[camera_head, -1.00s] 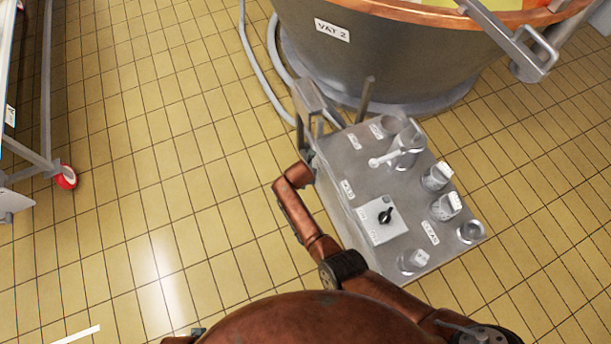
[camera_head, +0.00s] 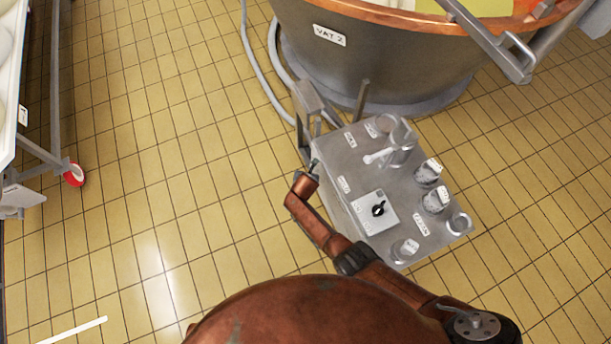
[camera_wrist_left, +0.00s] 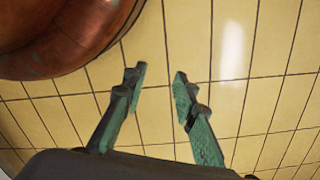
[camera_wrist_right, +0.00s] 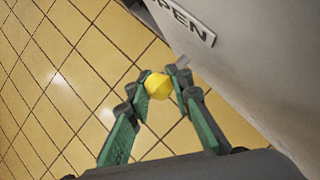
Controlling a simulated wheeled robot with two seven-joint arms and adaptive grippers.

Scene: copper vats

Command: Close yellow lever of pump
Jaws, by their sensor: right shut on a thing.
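The pump (camera_head: 385,165) is a grey metal box with knobs and fittings on top, standing on the floor in front of the vat. My right arm reaches to its left side in the head view, where the right gripper (camera_head: 314,166) is small and partly hidden. In the right wrist view, the yellow lever end (camera_wrist_right: 157,87) sits between the fingertips of my right gripper (camera_wrist_right: 160,90), which is shut on it beside the grey pump wall (camera_wrist_right: 235,70). The rest of the lever is mostly hidden. My left gripper (camera_wrist_left: 159,80) is open and empty above the floor.
A large copper-rimmed vat (camera_head: 400,65) labelled VAT 2 stands behind the pump, with hoses (camera_head: 262,75) at its left. A label ending in PEN (camera_wrist_right: 187,20) is on the pump wall. A wheeled rack (camera_head: 45,150) stands far left. Tiled floor between is clear.

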